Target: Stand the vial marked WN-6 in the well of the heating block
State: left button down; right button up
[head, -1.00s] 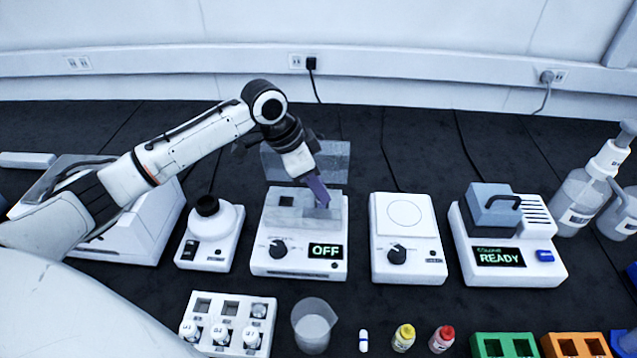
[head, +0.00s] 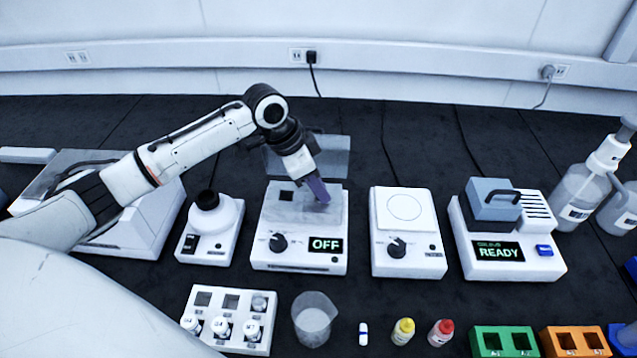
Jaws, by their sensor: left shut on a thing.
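The heating block (head: 272,222) is a white unit with a knob and a display reading OFF. Its clear lid (head: 335,160) stands raised behind its top. My left gripper (head: 323,199) reaches down over the right part of the top, with purplish fingers tilted. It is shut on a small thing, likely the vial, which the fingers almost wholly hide. I cannot read a WN-6 mark or tell whether the thing touches the block. My right gripper is not in view.
A white rack (head: 208,315) with several white-capped vials stands at the front left, beside a beaker (head: 314,318). A READY unit (head: 510,240) stands further right.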

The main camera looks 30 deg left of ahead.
pick_arm(q)
jog(key=c, duration=1.1)
grip_release()
jog(key=shift+r, duration=3.55)
